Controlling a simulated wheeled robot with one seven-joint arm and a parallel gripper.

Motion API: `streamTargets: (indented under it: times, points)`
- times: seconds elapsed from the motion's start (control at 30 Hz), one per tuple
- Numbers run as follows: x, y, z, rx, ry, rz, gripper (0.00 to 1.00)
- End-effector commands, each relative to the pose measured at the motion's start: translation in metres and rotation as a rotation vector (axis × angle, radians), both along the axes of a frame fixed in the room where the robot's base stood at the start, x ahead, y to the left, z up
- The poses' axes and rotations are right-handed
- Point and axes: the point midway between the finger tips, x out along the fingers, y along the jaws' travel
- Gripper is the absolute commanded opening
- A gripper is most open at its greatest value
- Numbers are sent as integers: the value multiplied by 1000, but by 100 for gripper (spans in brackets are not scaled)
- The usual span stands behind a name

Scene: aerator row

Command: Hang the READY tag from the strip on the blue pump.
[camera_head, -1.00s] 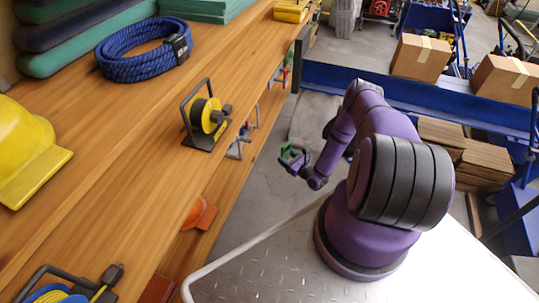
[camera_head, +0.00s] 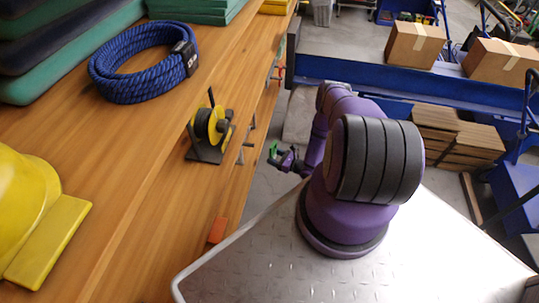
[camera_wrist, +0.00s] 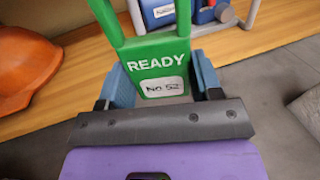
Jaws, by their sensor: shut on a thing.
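My gripper (camera_wrist: 160,70) is shut on the green READY tag (camera_wrist: 162,86). The tag is upright between the two blue fingers, with its white label facing the wrist camera and its green loop reaching out of the top of the view. In the head view the tag (camera_head: 273,149) is a small green shape at my gripper (camera_head: 279,157), beside the bench edge and to the right of the yellow reel unit. A blue device (camera_wrist: 205,14) in a grey frame, perhaps the blue pump, is partly visible behind the tag. I cannot make out a strip.
The wooden bench (camera_head: 140,190) fills the left of the head view, with a yellow reel unit (camera_head: 207,125), a coiled blue hose (camera_head: 145,62) and a yellow hard hat (camera_head: 25,205) on it. An orange hard hat (camera_wrist: 25,68) lies left in the wrist view.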

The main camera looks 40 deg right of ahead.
Motion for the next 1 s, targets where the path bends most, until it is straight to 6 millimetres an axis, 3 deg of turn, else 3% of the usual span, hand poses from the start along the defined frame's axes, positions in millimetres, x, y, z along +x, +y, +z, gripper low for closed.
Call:
streamTargets:
  times: [1.0]
  points:
    - [39, 31, -1, 0, 0, 1, 40]
